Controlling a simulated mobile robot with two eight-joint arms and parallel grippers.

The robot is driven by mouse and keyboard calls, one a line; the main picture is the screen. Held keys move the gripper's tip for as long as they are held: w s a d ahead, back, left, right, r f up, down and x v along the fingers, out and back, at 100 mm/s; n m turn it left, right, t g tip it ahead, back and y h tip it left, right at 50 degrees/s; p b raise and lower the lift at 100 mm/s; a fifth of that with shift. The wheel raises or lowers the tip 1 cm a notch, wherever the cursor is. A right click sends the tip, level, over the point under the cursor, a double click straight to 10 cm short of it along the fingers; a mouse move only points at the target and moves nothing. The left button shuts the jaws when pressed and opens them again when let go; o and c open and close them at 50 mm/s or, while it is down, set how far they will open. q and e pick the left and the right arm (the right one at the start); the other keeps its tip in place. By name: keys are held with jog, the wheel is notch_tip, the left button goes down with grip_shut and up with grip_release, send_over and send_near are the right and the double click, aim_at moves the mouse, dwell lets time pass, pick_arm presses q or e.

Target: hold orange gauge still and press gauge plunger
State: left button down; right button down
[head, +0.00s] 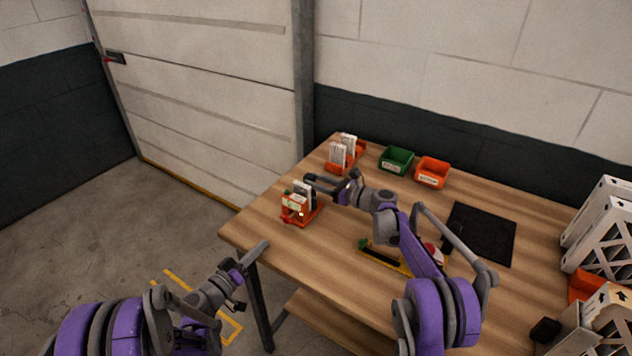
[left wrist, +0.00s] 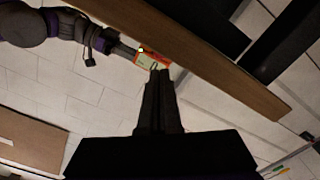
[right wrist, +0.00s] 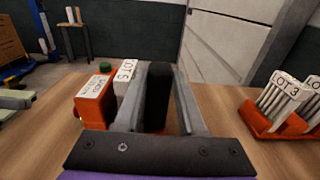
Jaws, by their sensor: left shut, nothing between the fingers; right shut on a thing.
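The orange gauge (head: 291,210) stands near the table's left end, with a white box marked LOT 5 (right wrist: 126,78) in it. Its green plunger (right wrist: 105,66) shows on top and looks unpressed. My right gripper (head: 311,184) reaches it from the right. In the right wrist view, the right gripper's fingers (right wrist: 165,98) are shut on a black upright block (right wrist: 157,95) that seems part of the gauge. My left gripper (head: 264,245) is shut and empty, off the table's near left edge and apart from the gauge. The gauge also shows past the table edge in the left wrist view (left wrist: 152,62).
The wooden table (head: 270,237) has an orange rack of white filters (head: 338,169), a green bin (head: 396,160) and an orange bin (head: 432,173) at the back. A yellow tray (head: 388,262) and black mat (head: 485,232) lie to the right. The table's edge separates my left gripper from the gauge.

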pick_arm(q)
jog(key=shift+w+d+f+m+t+y, duration=0.25)
jog(key=shift+w+d+m+y, duration=0.2)
jog(key=shift+y, duration=0.65)
jog(key=shift+w+d+m+t+y, duration=0.25)
jog(key=shift+w+d+t+y, duration=0.1)
jog(key=shift+y, duration=0.35)
jog(key=shift+f+m+y, duration=0.1)
jog(key=shift+m+y, duration=0.3)
jog(key=shift+y, duration=0.5)
jog(key=shift+s+m+y, duration=0.1)
jog(key=shift+m+y, duration=0.3)
jog(key=shift+y, duration=0.5)
jog(key=y, duration=0.1)
jog(key=s+m+y, duration=0.1)
jog(key=y, duration=0.1)
jog(key=shift+a+r+t, duration=0.15)
jog(key=shift+r+t, duration=0.05)
jog(key=shift+t, duration=0.1)
jog(key=s+y, duration=0.1)
jog(key=s+a+m+y, duration=0.1)
jog(key=y, duration=0.1)
jog(key=shift+r+m, duration=0.3)
jog(key=shift+r, duration=0.1)
jog(key=shift+w+d, duration=0.1)
jog(key=shift+w, duration=0.05)
